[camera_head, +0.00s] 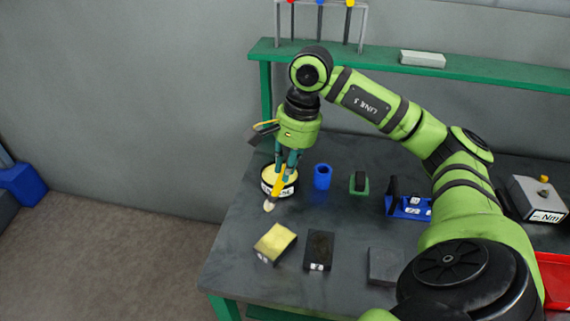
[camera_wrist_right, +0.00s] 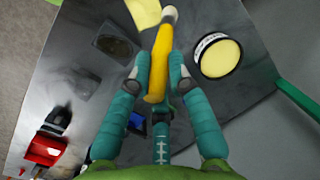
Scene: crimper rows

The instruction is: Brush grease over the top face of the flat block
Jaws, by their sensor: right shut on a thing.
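My right gripper (camera_head: 285,172) is shut on the yellow handle of a brush (camera_head: 276,186), over the left part of the grey table. In the right wrist view the gripper (camera_wrist_right: 158,78) pinches the brush handle (camera_wrist_right: 159,55). The brush's pale bristles point down, in front of a round tin (camera_head: 291,181) of pale yellow grease, which also shows in the wrist view (camera_wrist_right: 220,57). A flat block (camera_head: 275,241) with a pale yellow top lies nearer the front; its top (camera_wrist_right: 144,11) is near the bristles in the wrist view. My left gripper is out of view.
A dark block (camera_head: 319,249) and a grey block (camera_head: 384,266) lie to the right of the yellow-topped block. A blue cup (camera_head: 322,177), a green holder (camera_head: 359,184) and a blue fixture (camera_head: 408,209) stand farther back. A green shelf (camera_head: 450,66) runs behind.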

